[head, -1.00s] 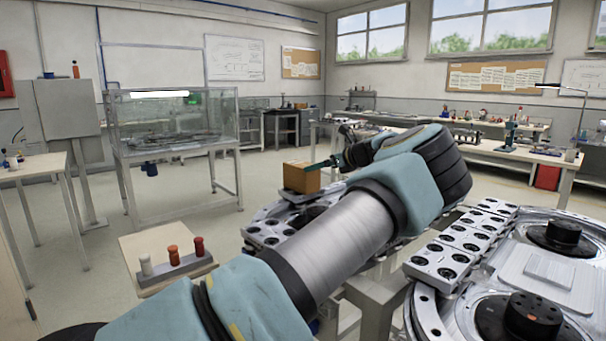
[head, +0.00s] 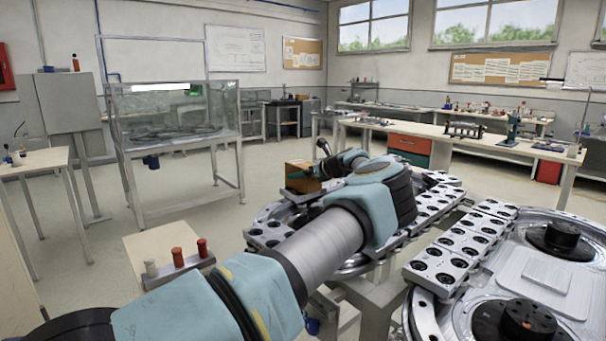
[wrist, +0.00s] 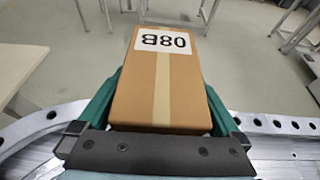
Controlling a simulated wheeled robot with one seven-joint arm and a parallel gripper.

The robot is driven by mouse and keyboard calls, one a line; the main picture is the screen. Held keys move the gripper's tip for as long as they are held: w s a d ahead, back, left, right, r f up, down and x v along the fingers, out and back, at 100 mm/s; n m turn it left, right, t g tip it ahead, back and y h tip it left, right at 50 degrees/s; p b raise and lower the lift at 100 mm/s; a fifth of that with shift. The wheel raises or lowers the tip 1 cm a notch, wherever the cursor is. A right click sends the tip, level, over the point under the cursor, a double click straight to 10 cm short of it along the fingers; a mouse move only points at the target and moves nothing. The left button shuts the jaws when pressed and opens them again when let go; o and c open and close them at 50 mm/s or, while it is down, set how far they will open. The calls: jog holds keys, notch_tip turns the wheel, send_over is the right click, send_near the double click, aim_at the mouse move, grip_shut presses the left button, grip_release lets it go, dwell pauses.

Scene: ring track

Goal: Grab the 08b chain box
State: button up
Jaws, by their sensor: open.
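The 08B chain box (wrist: 160,85) is a brown cardboard box with a strip of tape and a white label reading 08B, upside down in the wrist view. In the head view the box (head: 298,176) stands on the far ring track (head: 268,236), partly hidden by my arm. My gripper (wrist: 150,110) has its two green fingers open, one on each side of the box's near part. I cannot tell whether the fingers touch the box. In the head view the fingers are mostly hidden behind the arm and box.
A second track with metal blocks (head: 462,245) and dark hubs lies close on the right. A small stand with several coloured pegs (head: 177,257) is at lower left. A glass case (head: 172,120) stands behind on the left. Workbenches (head: 480,140) line the back right.

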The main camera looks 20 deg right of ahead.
jog(key=shift+c, duration=0.2)
jog(key=c, duration=1.5)
jog(key=shift+w+r, duration=0.1)
grip_shut()
